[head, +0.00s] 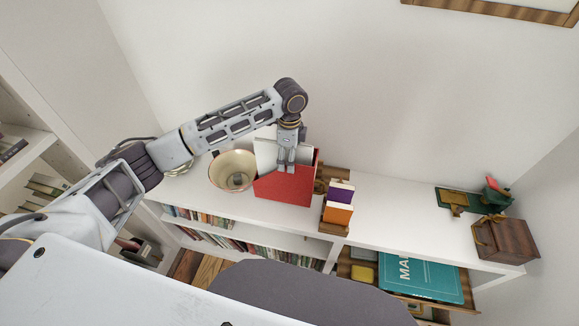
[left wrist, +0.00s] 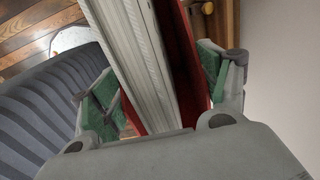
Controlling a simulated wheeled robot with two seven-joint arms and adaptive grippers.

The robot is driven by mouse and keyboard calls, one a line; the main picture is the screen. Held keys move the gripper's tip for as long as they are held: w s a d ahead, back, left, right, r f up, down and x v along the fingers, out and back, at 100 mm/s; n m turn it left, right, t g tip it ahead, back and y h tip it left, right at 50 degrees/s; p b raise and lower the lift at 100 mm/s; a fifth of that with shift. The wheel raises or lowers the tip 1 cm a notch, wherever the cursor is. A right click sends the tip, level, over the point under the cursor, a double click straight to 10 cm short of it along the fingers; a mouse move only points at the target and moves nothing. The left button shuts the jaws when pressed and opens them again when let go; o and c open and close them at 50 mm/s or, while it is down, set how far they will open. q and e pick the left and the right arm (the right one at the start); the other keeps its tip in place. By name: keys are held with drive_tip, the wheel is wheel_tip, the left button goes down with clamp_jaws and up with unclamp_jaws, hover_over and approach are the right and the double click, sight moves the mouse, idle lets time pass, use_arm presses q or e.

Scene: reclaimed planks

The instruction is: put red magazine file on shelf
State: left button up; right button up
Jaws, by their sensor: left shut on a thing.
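The red magazine file (head: 288,187) is at the white shelf top (head: 385,200), left of centre in the head view, with white papers showing inside it. I cannot tell whether it rests on the surface or hangs just above it. My left gripper (head: 286,163) comes down on it from above and is shut on it. In the left wrist view the green-padded fingers of my left gripper (left wrist: 160,88) lie on either side of the red file (left wrist: 190,75) and its pages. My right gripper is not in view.
A cream bowl (head: 232,171) stands just left of the file. Purple and orange books (head: 339,203) stand close on its right. A wooden box (head: 504,239) and a green object (head: 458,201) are at the far right. The shelf top between is clear. Books fill the lower shelf (head: 265,247).

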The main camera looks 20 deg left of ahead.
use_arm(q)
drive_tip(key=shift+f, duration=0.25)
drive_tip(key=shift+f, duration=2.45)
drive_tip(key=o, duration=1.7)
drive_tip(key=shift+f, duration=0.15)
drive_tip(key=shift+c, duration=0.2)
wheel_tip(320, 180, up, 12)
drive_tip(key=shift+r+b, duration=0.1)
drive_tip(key=shift+b, duration=0.25)
drive_tip(key=shift+o, duration=0.3)
